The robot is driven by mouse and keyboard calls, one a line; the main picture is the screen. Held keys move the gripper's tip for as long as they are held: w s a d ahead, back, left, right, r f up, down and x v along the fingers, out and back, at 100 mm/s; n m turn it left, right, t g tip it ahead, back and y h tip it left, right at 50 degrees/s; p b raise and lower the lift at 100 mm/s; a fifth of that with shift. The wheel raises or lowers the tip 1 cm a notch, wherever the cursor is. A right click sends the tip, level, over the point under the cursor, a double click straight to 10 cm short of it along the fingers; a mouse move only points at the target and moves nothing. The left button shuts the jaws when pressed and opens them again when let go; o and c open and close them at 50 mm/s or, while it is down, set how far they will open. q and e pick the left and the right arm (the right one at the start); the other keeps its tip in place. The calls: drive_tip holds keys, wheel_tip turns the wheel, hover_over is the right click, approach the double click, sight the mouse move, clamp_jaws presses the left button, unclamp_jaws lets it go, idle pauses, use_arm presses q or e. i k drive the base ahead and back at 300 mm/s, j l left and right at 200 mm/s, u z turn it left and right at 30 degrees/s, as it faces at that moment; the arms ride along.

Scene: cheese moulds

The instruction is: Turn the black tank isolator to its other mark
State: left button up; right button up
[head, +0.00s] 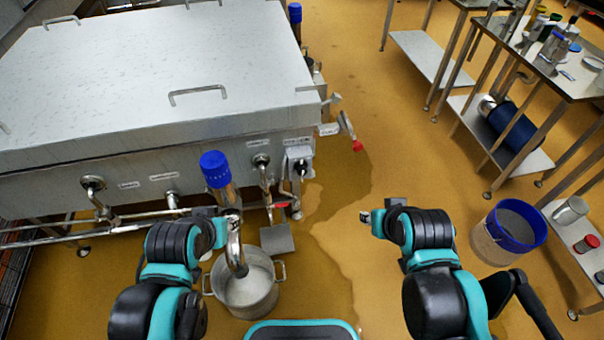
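A small grey box with a dark knob, which looks like the black tank isolator (302,166), is on the front of the steel tank (130,150) near its right corner. The knob is too small to read its angle or marks. My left gripper (212,214) is in front of the tank, left of and nearer than the isolator, beside a blue-topped steel pipe fitting (222,180). It is partly hidden by my wrist. My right gripper (372,217) is over the floor, right of and nearer than the isolator, apart from it. The fingers of both are too unclear to judge.
A steel pot (246,292) stands under the pipe fitting. A red-handled valve (350,135) juts from the tank's right corner, with other valves along its front. A blue-rimmed bucket (510,230) and steel tables (560,85) stand at right. Floor between is wet but clear.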

sight(301, 166)
drive_tip(key=k+u, duration=0.4)
drive_tip(key=k+j+u, duration=0.15)
drive_tip(key=u, duration=0.3)
drive_tip(key=i+l+u, duration=0.1)
drive_tip(key=l+u, duration=0.2)
drive_tip(key=u, duration=0.2)
drive_tip(key=l+u, duration=0.3)
drive_tip(key=u, duration=0.15)
drive_tip(key=l+u, duration=0.3)
drive_tip(key=u, duration=0.2)
drive_tip(key=k+l+u, duration=0.1)
drive_tip(key=l+u, duration=0.2)
drive_tip(key=u, duration=0.15)
drive_tip(key=k+l, duration=0.15)
drive_tip(key=l, duration=0.25)
drive_tip(key=k+l, duration=0.1)
drive_tip(key=l, duration=0.3)
drive_tip(key=k+l, duration=0.15)
drive_tip(key=l, duration=0.3)
drive_tip(key=k+l, duration=0.15)
drive_tip(key=l, duration=0.25)
drive_tip(key=k+l, duration=0.15)
drive_tip(key=l, duration=0.25)
drive_tip(key=k+l, duration=0.1)
drive_tip(key=l, duration=0.3)
drive_tip(key=k+l, duration=0.15)
drive_tip(key=l, duration=0.25)
drive_tip(key=k+l, duration=0.15)
drive_tip(key=l, duration=0.25)
